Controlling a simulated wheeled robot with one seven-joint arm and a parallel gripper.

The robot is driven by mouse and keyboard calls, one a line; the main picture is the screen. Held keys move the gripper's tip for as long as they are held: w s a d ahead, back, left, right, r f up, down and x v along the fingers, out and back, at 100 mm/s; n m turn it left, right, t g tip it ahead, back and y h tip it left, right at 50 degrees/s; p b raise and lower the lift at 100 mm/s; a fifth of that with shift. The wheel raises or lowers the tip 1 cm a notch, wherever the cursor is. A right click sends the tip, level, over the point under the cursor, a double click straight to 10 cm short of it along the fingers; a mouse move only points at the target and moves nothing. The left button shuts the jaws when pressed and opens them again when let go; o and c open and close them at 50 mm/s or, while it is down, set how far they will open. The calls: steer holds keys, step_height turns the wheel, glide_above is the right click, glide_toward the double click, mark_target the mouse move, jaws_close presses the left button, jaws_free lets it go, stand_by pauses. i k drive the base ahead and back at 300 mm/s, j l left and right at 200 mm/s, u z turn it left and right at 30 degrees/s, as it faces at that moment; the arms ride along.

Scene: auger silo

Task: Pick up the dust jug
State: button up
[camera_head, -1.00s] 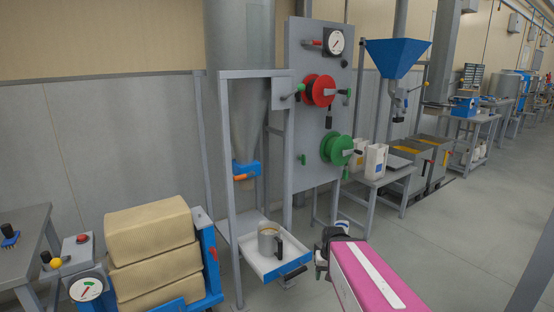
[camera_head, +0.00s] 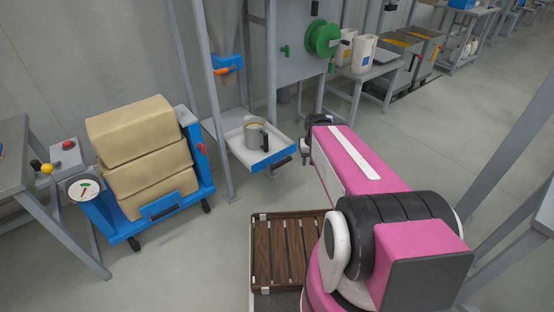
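The dust jug (camera_head: 255,134) is a grey metal cup with a dark handle on its right side and pale contents. It stands upright on a white tray with a blue front edge (camera_head: 273,163), below the blue-and-orange silo outlet (camera_head: 227,66). My gripper (camera_head: 305,158) is at the far end of my pink arm, to the right of the tray and apart from the jug. It is small and partly hidden by my arm, so I cannot tell whether its fingers are open or shut.
A blue trolley with stacked tan sacks (camera_head: 143,150) stands left of the tray. Grey frame posts (camera_head: 206,90) rise beside the jug. A slatted wooden platform (camera_head: 275,250) lies in front. Two white containers (camera_head: 362,52) stand on a grey table at right. Open floor lies between trolley and platform.

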mark_target(255, 136)
steer(key=u, duration=2.4)
steer(key=z, duration=1.9)
steer(key=i+l+u, duration=0.1)
steer(key=i+l, duration=0.8)
steer(key=i, duration=0.15)
